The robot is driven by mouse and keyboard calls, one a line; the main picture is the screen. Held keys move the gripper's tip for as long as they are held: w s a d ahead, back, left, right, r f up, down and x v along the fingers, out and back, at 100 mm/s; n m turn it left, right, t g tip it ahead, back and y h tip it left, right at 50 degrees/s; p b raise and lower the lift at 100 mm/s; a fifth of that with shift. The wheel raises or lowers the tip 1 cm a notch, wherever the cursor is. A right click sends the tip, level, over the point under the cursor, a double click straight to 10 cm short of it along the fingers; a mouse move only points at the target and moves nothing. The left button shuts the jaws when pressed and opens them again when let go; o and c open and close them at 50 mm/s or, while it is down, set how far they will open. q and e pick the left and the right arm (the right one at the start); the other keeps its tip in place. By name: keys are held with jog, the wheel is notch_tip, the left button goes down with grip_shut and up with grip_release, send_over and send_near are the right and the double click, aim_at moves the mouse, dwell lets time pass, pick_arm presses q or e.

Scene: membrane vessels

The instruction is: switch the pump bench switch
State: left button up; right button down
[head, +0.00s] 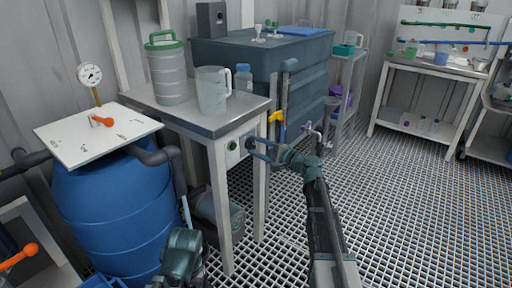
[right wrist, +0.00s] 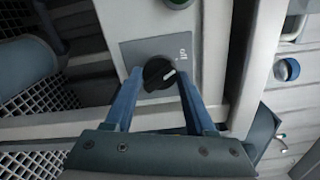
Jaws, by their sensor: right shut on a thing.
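The pump bench switch (right wrist: 157,73) is a round black knob with a white pointer line, on a grey plate with small white markings. It sits on the light side panel of the bench (head: 222,128). My right gripper (right wrist: 154,76) has its two blue fingers on either side of the knob and is shut on it. In the head view the right gripper (head: 250,147) reaches the panel from the right and hides the knob. The pointer line slants to the upper right in the wrist view. A teal part of my left arm shows at the bottom, but its fingers do not.
A green button (head: 232,146) is beside the switch. A measuring jug (head: 212,90) and a green-lidded canister (head: 168,72) stand on the bench top. A blue barrel (head: 110,205) is at left, a big dark tank (head: 235,54) behind. The grated floor (head: 420,200) at right is clear.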

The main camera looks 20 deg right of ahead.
jog(key=shift+c, duration=1.1)
grip_release()
jog(key=v, duration=1.4)
